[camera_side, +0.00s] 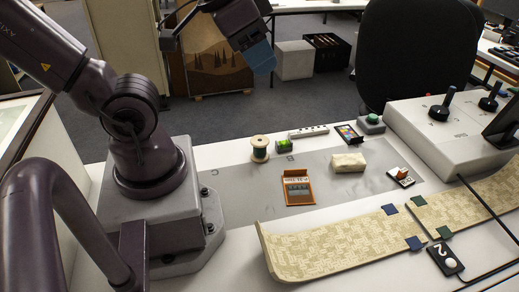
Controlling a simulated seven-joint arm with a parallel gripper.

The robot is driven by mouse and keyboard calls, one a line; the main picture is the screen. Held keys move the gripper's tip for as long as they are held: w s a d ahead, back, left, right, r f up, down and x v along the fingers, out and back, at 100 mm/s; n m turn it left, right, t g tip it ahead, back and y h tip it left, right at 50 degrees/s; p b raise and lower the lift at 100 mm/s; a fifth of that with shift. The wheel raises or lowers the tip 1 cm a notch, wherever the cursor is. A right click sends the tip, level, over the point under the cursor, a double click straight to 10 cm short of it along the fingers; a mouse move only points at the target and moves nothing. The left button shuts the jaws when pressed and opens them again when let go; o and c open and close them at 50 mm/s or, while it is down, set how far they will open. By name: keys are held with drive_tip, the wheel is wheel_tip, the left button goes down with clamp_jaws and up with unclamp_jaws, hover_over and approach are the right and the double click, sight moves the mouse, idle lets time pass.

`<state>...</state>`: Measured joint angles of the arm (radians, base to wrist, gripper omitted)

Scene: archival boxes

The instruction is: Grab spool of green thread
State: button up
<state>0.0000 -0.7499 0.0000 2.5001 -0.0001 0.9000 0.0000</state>
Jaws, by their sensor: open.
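The spool of green thread (260,150) stands upright on the grey mat near the table's back edge. It has pale wooden ends and dark green thread. My gripper (262,60) is at the top of the view, high above and behind the table edge in the picture, well apart from the spool. Its blue fingertips are open and I see nothing held in them.
A small green block (283,145) sits just right of the spool, with a white power strip (309,132) behind. A patterned strip (340,247) lies in front.

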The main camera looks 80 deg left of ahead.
drive_tip(key=shift+o, duration=0.2)
drive_tip(key=shift+o, duration=1.4)
